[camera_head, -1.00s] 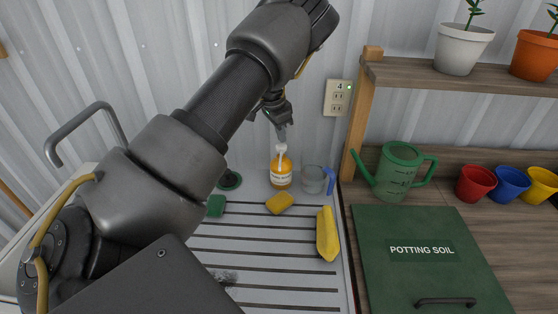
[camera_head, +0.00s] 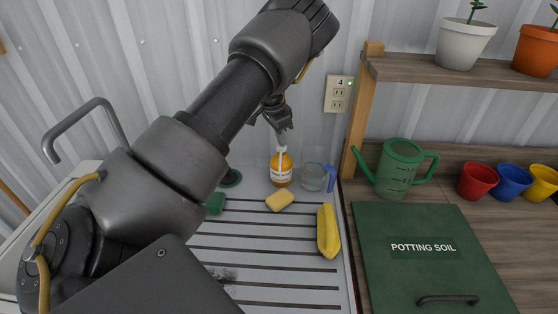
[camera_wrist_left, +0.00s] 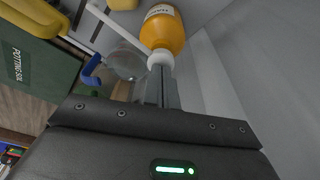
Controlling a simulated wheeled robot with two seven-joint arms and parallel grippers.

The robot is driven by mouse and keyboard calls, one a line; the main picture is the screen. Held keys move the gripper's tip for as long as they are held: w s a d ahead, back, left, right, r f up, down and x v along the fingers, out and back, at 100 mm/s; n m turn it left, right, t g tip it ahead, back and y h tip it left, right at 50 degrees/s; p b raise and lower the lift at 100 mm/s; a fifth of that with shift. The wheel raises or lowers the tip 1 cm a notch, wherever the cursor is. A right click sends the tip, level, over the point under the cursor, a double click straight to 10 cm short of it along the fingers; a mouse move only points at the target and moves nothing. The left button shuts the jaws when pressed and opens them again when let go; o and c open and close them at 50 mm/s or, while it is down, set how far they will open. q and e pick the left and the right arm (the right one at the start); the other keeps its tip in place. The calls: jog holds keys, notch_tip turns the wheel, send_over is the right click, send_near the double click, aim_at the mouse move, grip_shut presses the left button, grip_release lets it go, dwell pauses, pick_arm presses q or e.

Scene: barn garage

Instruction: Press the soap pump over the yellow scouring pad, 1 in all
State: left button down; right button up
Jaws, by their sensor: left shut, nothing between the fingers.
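The orange soap bottle (camera_head: 281,172) with a white label and white pump (camera_head: 282,154) stands upright at the back of the ribbed drainboard. In the left wrist view the bottle (camera_wrist_left: 163,30) shows with its white collar and long spout (camera_wrist_left: 118,28). The yellow scouring pad (camera_head: 279,201) lies just in front of the bottle. My left gripper (camera_head: 284,143) is shut and empty, its fingertips at the pump top; the fingers (camera_wrist_left: 158,90) overlap the pump in the left wrist view, so exact contact is unclear. My right gripper is not in view.
A clear cup with a blue handle (camera_head: 314,176) stands right of the bottle. A green pad (camera_head: 215,203) lies left, a yellow banana-like object (camera_head: 328,231) front right. A dark patch (camera_head: 222,275) marks the board. A green watering can (camera_head: 398,170) stands farther right.

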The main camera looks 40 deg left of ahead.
pick_arm(q)
jog(key=shift+w+p+v, duration=0.1)
jog(key=shift+p+v, duration=0.45)
jog(key=shift+v, duration=0.1)
jog(key=shift+w+p+v, duration=0.15)
jog(key=shift+p+v, duration=0.4)
jog(key=shift+v, duration=0.05)
jog(key=shift+d+r, duration=0.1)
jog(key=shift+r, duration=0.1)
jog(key=p+v, duration=0.1)
jog(key=v, duration=0.1)
jog(key=p+v, duration=0.1)
jog(key=p, duration=0.1)
jog(key=w+p+v, duration=0.1)
jog(key=p+v, duration=0.1)
jog(key=shift+d+r, duration=0.15)
jog(key=shift+r, duration=0.3)
